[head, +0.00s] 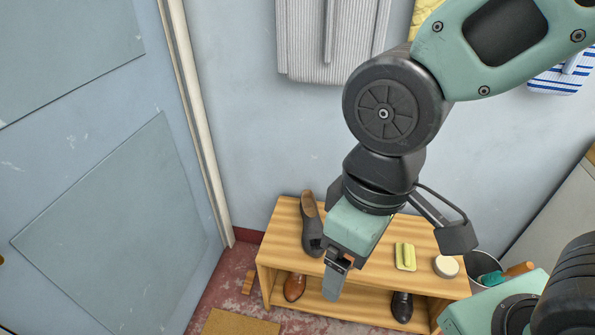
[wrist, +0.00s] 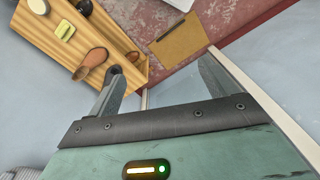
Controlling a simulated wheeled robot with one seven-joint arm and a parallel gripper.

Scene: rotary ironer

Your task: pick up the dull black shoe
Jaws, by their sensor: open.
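A dull dark shoe (head: 311,228) with a brown inside stands on the bench top (head: 284,222), near its left end in the head view. My gripper (head: 337,277) is in front of and to the right of it, pointing down, apart from it as far as I can tell. In the wrist view my gripper (wrist: 163,78) shows its two fingers wide apart with nothing between them. The bench (wrist: 48,22) lies at upper left there. A dark rounded piece by the left finger may be part of the shoe; I cannot tell.
A yellow sponge (head: 405,256) and a white round tin (head: 446,266) sit on the bench top. A brown shoe (head: 295,287) and a black shoe (head: 402,306) stand on the lower shelf. A bucket (head: 486,265) stands right of the bench; a mat (head: 240,324) lies in front.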

